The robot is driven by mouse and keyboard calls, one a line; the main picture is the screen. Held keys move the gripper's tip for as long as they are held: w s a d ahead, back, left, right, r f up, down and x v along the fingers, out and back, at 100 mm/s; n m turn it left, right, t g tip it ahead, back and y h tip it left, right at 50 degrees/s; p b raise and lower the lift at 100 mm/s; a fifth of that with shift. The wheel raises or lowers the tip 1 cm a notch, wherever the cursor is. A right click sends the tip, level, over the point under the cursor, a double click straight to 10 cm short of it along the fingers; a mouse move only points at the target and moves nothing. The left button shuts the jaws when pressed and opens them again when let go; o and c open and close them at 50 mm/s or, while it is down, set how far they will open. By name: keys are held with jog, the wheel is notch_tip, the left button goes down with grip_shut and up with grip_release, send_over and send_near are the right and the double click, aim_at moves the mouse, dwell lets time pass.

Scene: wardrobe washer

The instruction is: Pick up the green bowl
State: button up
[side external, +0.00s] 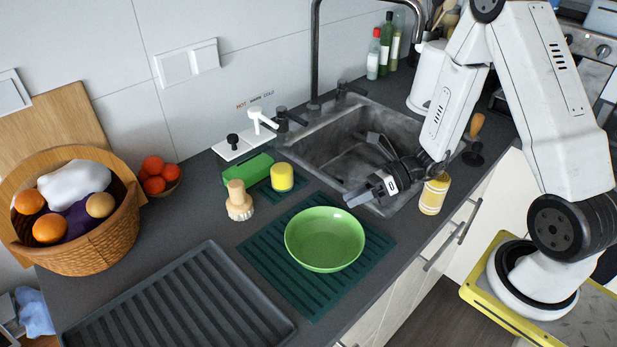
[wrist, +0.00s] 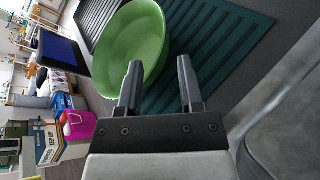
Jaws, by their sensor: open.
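The green bowl (side external: 325,238) sits upright on a dark green ribbed mat (side external: 268,262) on the counter, left of the sink. It also shows in the wrist view (wrist: 128,45), just beyond my fingertips and to their left. My gripper (side external: 352,200) is open and empty. In the side view it is above and to the right of the bowl, over the near edge of the sink, apart from the bowl. Both fingers show in the wrist view (wrist: 160,75) with a gap between them and nothing in it.
A dark ribbed tray (side external: 175,305) lies left of the mat. A scrub brush (side external: 239,202), a yellow cup (side external: 282,177) and a green sponge (side external: 244,172) are behind it. A yellow bottle (side external: 434,194) stands right of my gripper. The sink (side external: 335,150) and tall faucet (side external: 316,60) are behind.

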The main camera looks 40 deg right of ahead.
aim_at(330, 210)
jog(key=shift+w+a+f, duration=0.1)
jog(key=shift+a, duration=0.1)
jog(key=shift+x, duration=2.8)
grip_shut()
